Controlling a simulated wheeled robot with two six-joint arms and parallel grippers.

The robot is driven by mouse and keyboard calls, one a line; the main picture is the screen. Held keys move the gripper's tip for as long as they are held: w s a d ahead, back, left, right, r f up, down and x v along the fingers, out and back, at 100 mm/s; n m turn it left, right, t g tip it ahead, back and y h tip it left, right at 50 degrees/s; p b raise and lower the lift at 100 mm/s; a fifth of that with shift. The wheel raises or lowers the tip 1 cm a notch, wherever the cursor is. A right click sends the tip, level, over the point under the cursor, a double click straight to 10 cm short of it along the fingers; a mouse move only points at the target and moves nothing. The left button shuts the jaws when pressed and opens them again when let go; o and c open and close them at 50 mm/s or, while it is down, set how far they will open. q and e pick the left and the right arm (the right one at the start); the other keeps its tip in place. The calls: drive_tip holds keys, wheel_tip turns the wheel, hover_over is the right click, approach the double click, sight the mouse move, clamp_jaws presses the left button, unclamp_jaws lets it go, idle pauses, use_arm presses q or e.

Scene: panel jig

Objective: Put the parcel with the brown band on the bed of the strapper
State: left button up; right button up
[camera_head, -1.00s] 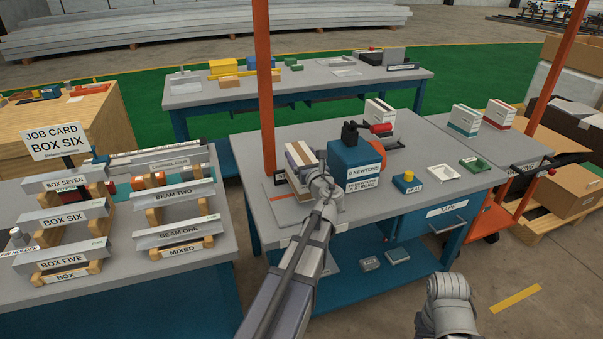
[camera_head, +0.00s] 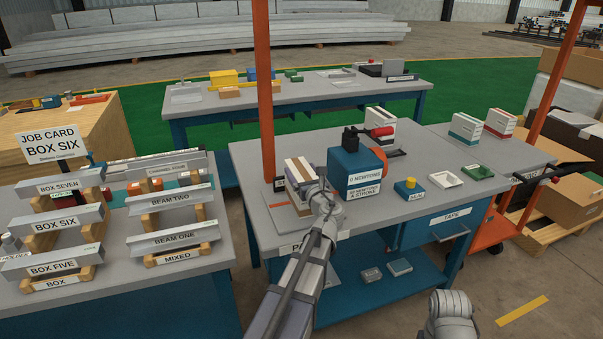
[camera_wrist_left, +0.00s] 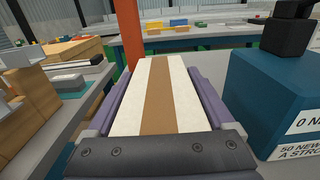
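The parcel with the brown band (camera_head: 301,173) is white with one brown stripe. It stands left of the blue strapper block (camera_head: 355,168), by a flat base plate on the bench. In the left wrist view the parcel (camera_wrist_left: 158,95) fills the space between the two purple fingers of my left gripper (camera_wrist_left: 158,110), which is shut on it. The parcel's underside is hidden, so I cannot tell whether it touches the bed. The strapper's display reads 0 newtons. In the head view my left gripper (camera_head: 310,190) is at the parcel's near side. My right gripper's fingers are not visible.
An orange post (camera_head: 265,90) rises just behind and left of the parcel.

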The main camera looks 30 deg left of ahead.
use_arm(q)
drive_tip(key=shift+o, duration=0.8)
drive_tip(key=shift+r+p, duration=0.3)
drive_tip(key=v, duration=1.2)
drive_tip(key=shift+f, duration=0.15)
drive_tip(key=s+d+f+n+g+h, duration=0.3)
drive_tip(key=s+d+f+n+g, duration=0.1)
drive_tip(key=d+f+n, duration=0.35)
drive_tip(key=s+d+f+n+g+h, duration=0.35)
drive_tip(key=s+d+f+n, duration=0.2)
drive_tip(key=f+n, duration=0.3)
drive_tip(key=s+d+f+n+g+h, duration=0.2)
drive_tip(key=s+d+f+n+h, duration=0.1)
drive_tip(key=s+d, duration=0.2)
drive_tip(key=s+d+f+n+g+h, duration=0.2)
drive_tip(key=s+d, duration=0.3)
drive_tip(key=d, duration=0.5)
drive_tip(key=shift+f+n+h, duration=0.45)
drive_tip(key=shift+n+h, duration=0.1)
drive_tip(key=shift+n, duration=0.05)
